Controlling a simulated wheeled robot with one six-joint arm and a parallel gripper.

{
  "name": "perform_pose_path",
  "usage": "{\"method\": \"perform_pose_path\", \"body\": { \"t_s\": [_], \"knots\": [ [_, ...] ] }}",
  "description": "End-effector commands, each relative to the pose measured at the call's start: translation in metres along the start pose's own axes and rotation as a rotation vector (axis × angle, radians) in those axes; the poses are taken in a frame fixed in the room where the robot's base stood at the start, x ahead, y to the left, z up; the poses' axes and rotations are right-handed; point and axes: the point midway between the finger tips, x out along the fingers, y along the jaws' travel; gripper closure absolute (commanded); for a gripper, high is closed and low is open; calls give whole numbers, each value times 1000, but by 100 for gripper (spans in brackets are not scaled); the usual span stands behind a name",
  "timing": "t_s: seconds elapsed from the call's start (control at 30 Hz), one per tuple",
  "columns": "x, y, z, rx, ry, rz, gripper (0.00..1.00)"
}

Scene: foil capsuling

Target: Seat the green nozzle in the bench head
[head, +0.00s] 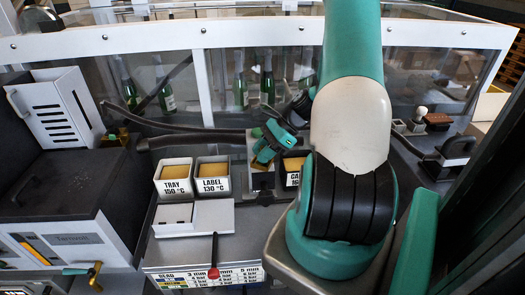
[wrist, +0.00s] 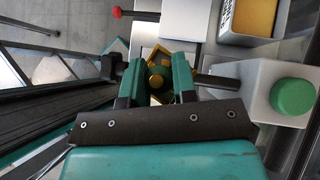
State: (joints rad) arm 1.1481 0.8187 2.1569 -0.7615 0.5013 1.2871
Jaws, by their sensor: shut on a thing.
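In the wrist view the green nozzle (wrist: 158,78), a small dark green and yellow round piece, sits between the two teal fingers of my gripper (wrist: 157,84). The gripper is shut on it. In the head view my gripper (head: 274,143) is over the back of the bench, beside a grey upright block (head: 262,178) that may be the bench head. In the wrist view a grey block with a dark rod (wrist: 216,80) stands just right of the fingers and carries a round green cap (wrist: 293,97). Whether the nozzle touches anything beneath it is hidden.
Tray (head: 173,178) and label (head: 213,176) bins stand left of the gripper; a third bin is partly hidden by my arm. A red-tipped lever (head: 213,271) stands at the front. Green bottles (head: 240,82) are behind the clear guard. Dark hoses (head: 165,127) cross behind the bins.

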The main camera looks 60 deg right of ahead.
Motion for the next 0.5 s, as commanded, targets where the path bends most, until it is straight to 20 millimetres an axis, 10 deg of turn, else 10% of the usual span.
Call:
{"method": "perform_pose_path", "body": {
  "t_s": [0.1, 0.13, 0.23, 0.5],
  "knots": [
    [3, 0, -3, 0, 0, 0, 97],
    [2, 0, -2, -1, 0, 0, 67],
    [2, 0, -2, 0, 0, 1, 44],
    [0, 1, -2, 2, 0, 2, 44]
  ]
}}
